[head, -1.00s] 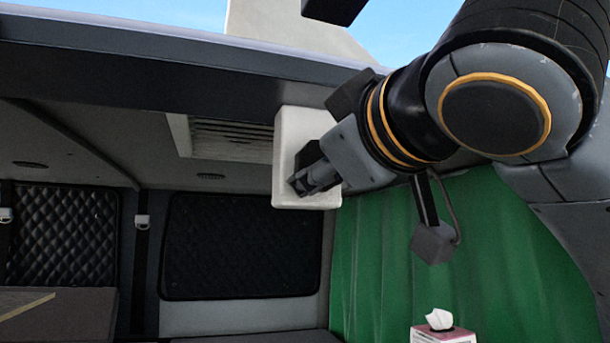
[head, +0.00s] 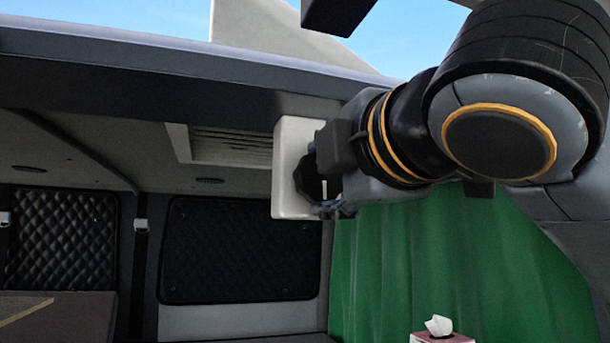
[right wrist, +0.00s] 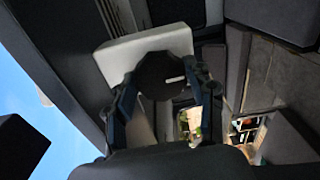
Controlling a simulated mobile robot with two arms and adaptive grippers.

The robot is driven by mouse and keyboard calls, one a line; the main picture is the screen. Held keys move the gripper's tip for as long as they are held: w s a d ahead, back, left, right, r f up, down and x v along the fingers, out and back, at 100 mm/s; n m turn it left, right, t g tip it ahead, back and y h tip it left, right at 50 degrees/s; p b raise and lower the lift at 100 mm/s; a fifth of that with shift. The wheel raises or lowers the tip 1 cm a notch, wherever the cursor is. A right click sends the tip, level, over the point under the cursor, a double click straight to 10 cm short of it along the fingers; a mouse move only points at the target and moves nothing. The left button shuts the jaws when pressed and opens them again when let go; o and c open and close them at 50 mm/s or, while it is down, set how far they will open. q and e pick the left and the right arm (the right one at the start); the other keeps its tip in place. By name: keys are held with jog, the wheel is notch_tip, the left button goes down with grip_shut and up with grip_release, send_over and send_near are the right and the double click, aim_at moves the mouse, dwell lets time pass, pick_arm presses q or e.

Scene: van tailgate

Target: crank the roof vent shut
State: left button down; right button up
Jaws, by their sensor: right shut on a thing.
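A white box (head: 290,195) hangs under the roof edge, with a black faceted crank knob (head: 307,176) on its face. In the right wrist view the knob (right wrist: 163,76) carries a short white mark and sits between my fingers. My right gripper (head: 318,180) is shut on this knob; its fingers (right wrist: 168,88) lie on both sides of it. The vent's slatted grille (head: 230,147) is in the ceiling left of the box. A pale panel (head: 275,32), apparently the vent lid, stands tilted up above the roof against the sky. My left gripper is not in view.
The roof edge (head: 150,75) runs just above the box and my wrist. A green curtain (head: 420,265) hangs below my right arm. A tissue box (head: 440,337) stands at the bottom. Quilted dark panels (head: 240,250) cover the back wall.

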jog(key=n+p, duration=0.1)
jog(key=n, duration=0.6)
jog(key=n+p, duration=0.1)
jog(key=n, duration=0.6)
jog(key=n+p, duration=0.1)
jog(key=n, duration=0.5)
jog(key=shift+s+a+r+n, duration=0.1)
jog(key=shift+r+n, duration=0.3)
jog(key=n, duration=0.4)
jog(key=shift+n, duration=0.3)
jog(key=n, duration=0.7)
jog(key=shift+a+f, duration=0.15)
jog(key=shift+f, duration=0.05)
jog(key=shift+f+n, duration=0.1)
jog(key=shift+n, duration=0.3)
jog(key=shift+s, duration=0.15)
jog(key=shift+a+f, duration=0.1)
jog(key=shift+f, duration=0.15)
